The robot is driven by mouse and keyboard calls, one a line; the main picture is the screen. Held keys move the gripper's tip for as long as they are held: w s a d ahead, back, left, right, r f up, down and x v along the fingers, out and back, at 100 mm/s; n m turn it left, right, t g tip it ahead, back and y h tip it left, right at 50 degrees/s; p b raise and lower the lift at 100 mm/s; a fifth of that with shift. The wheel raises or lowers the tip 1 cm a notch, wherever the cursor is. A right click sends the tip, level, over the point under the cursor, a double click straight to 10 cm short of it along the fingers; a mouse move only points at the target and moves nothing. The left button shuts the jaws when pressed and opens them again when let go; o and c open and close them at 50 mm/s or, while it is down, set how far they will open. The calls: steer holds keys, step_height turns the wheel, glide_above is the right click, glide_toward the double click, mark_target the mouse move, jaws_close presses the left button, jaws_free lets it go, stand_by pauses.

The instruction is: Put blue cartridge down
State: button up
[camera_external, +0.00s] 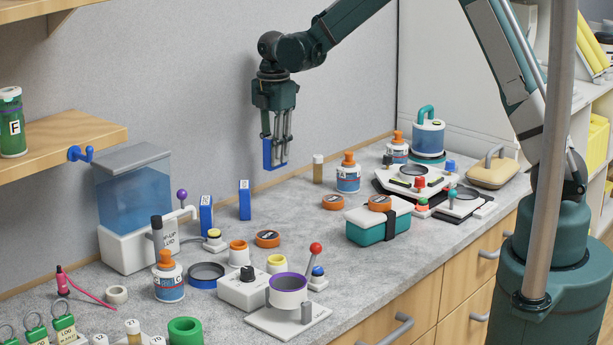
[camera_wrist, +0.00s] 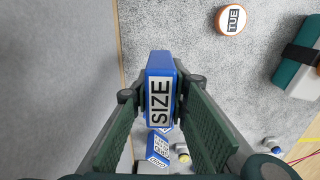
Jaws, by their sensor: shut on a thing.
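My gripper (camera_external: 279,138) is shut on a blue cartridge (camera_external: 268,155) and holds it upright in the air near the back wall, above the counter. In the wrist view the held blue cartridge (camera_wrist: 160,62) sits between the fingers, and its white label reads SIZE. Two other blue cartridges stand on the counter below and to the left: one (camera_external: 206,216) nearer the water tank and one (camera_external: 245,200) closer to my gripper. They also show below the held cartridge in the wrist view, partly hidden.
The grey counter (camera_external: 290,205) is bare below my gripper. To the right are a small vial (camera_external: 318,168), a white bottle (camera_external: 348,178) and a teal-and-white box (camera_external: 378,223). A blue tank (camera_external: 135,195) stands left. An orange-rimmed disc (camera_external: 267,239) lies in front.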

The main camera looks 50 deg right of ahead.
steer(key=shift+f, duration=0.15)
steer(key=shift+f, duration=3)
steer(key=shift+f, duration=1.85)
steer(key=shift+f, duration=0.15)
steer(key=o, duration=0.9)
step_height(320, 180, up, 12)
steer(key=shift+r, duration=0.2)
